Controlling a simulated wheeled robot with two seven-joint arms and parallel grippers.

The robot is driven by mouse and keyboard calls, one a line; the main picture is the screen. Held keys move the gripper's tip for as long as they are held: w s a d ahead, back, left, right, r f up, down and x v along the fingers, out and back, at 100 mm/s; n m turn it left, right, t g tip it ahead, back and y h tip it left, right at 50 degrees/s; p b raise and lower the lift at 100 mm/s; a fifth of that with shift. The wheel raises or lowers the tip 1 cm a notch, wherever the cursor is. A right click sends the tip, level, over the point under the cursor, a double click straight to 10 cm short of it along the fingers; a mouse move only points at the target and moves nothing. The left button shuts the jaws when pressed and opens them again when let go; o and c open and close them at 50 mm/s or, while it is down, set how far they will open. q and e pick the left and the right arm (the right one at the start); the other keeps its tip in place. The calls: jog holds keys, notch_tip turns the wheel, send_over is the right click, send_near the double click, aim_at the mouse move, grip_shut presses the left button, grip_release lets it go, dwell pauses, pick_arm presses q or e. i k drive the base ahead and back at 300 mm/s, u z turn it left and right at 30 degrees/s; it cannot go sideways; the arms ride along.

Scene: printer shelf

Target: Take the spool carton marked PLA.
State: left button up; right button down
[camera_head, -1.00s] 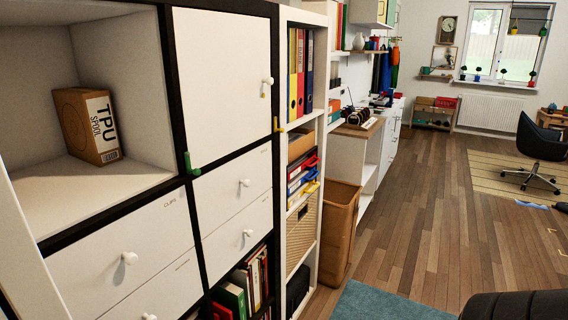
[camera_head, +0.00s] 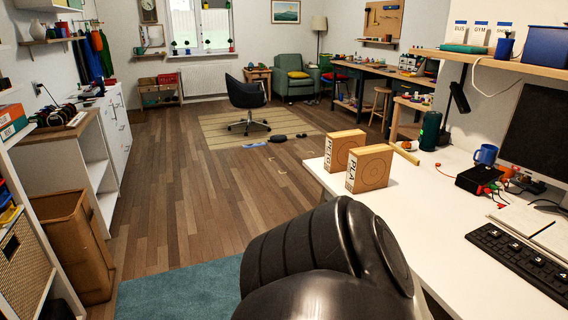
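Two brown spool cartons with white label strips stand upright near the left end of the white desk. The nearer one, the PLA carton (camera_head: 370,169), has "PLA" on its label. The other, the PETG carton (camera_head: 341,148), stands just behind it to the left, with a small gap between them. Neither of my grippers shows. A black link of my arm fills the bottom middle, in front of the desk's near left edge.
The white desk (camera_head: 432,200) also holds a keyboard (camera_head: 525,262), an open notebook (camera_head: 530,228), a blue mug (camera_head: 485,154), a dark green cylinder (camera_head: 430,130) and a monitor (camera_head: 540,130). A shelf (camera_head: 500,63) runs above. Wooden floor (camera_head: 190,200) lies open to the left.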

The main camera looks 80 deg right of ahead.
aim_at(368, 168)
jog(key=z, duration=1.5)
jog(key=i, duration=0.65)
jog(key=z, duration=0.55)
jog(key=i, duration=3)
jog(key=z, duration=2.45)
